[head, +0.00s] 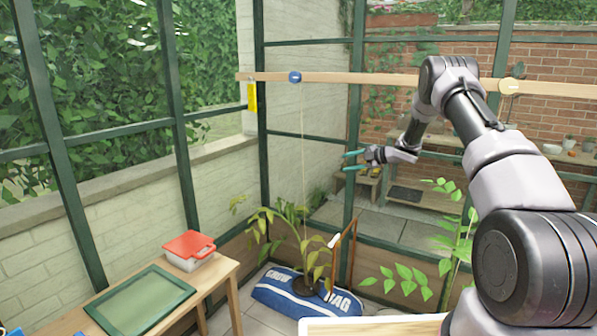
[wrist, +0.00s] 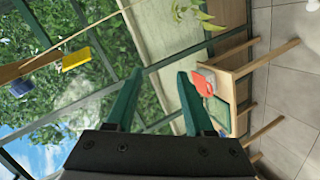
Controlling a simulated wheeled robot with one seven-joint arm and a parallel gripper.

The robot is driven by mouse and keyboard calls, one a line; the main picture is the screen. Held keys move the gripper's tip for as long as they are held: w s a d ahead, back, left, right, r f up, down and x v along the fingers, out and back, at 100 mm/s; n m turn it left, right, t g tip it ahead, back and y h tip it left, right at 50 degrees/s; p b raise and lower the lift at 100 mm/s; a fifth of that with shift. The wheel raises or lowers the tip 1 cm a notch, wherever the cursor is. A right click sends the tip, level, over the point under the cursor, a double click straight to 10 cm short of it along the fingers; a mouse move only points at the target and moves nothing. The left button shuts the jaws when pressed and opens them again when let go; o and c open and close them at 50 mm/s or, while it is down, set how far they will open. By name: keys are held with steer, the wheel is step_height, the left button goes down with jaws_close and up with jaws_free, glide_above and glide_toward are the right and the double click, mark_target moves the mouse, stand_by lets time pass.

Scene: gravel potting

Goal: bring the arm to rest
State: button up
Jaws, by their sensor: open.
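My gripper (head: 352,160) is raised in mid-air at the middle of the head view, its teal fingers pointing left and spread apart with nothing between them. In the wrist view the two teal fingers of my gripper (wrist: 160,88) also stand apart and empty. My arm reaches up from the lower right of the head view, bends at a high elbow, and comes down to the gripper. No object touches the fingers.
A wooden beam (head: 390,80) with a hanging string crosses behind my arm. Air around the gripper is clear.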

steer(key=d+r+m+t+h, duration=0.3)
steer(key=r+m, duration=0.1)
steer(key=r, duration=0.7)
steer(key=d+r+m+t+h, duration=0.3)
steer(key=r+m, duration=0.1)
steer(key=r, duration=0.7)
steer(key=s+d+r+m+h, duration=0.5)
steer(key=s+r+m, duration=0.3)
steer(key=s+r, duration=0.35)
steer(key=s+d+r+m+g+h, duration=0.15)
steer(key=s+m, duration=0.55)
steer(key=s, duration=1.2)
steer(key=s+a+f+m+g+y, duration=0.1)
steer(key=s+a+f+m, duration=0.1)
steer(key=s, duration=0.6)
steer(key=s+a+f+m+g+y, duration=0.1)
steer(key=s+a+f+m+g, duration=0.1)
steer(key=s, duration=0.6)
steer(key=s+a+f+m+g+y, duration=0.1)
steer(key=s+a, duration=0.3)
steer(key=s, duration=0.4)
steer(key=shift+s+f+m+g, duration=0.35)
steer(key=shift+f+g, duration=0.2)
steer(key=shift+f, duration=0.35)
